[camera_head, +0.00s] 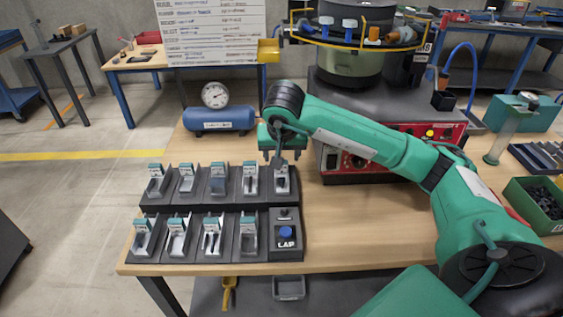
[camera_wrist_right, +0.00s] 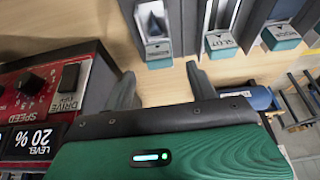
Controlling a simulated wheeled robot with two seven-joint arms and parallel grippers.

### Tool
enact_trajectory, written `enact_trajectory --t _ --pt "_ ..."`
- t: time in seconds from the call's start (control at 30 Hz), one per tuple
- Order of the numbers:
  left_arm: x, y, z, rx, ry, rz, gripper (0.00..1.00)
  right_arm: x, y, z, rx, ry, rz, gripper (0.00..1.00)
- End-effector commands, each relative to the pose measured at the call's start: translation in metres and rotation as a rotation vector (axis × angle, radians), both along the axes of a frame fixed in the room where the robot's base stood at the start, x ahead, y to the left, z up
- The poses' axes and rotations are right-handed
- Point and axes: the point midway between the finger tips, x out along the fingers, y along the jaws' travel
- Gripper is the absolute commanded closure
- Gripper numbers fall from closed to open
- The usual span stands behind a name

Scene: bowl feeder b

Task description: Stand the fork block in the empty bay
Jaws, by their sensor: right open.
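A dark rack (camera_head: 215,204) on the left of the wooden table holds bays in two rows, most with a pale metal block and a teal label. The third bay of the back row (camera_head: 218,180) looks darker inside; I cannot tell if it is empty. I cannot tell which block is the fork block. My right gripper (camera_head: 282,157) is above the right end of the back row. In the wrist view it is open (camera_wrist_right: 162,88), nothing between its fingers, facing a bay holding a metal block (camera_wrist_right: 152,22). My left gripper is not in view.
A blue air tank with a gauge (camera_head: 220,118) stands behind the rack. A red control box (camera_head: 350,160) and the bowl feeder (camera_head: 352,65) stand to the right of it. A blue button (camera_head: 285,232) sits at the rack's front right. The table's front middle is clear.

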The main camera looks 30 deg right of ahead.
Motion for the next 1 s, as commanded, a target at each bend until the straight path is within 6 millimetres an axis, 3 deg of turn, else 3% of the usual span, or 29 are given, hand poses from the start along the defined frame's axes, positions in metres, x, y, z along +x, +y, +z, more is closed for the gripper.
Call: enact_trajectory --t 0.1,0.3,1.0 --pt "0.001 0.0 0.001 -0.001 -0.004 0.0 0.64 -0.008 0.005 0.025 -0.001 -0.004 0.002 0.42" --pt "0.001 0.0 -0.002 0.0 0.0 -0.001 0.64 -0.016 0.011 0.048 0.001 -0.002 0.001 0.42" --pt "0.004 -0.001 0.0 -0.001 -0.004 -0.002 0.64 -0.019 0.012 0.054 0.001 0.001 0.0 0.42"
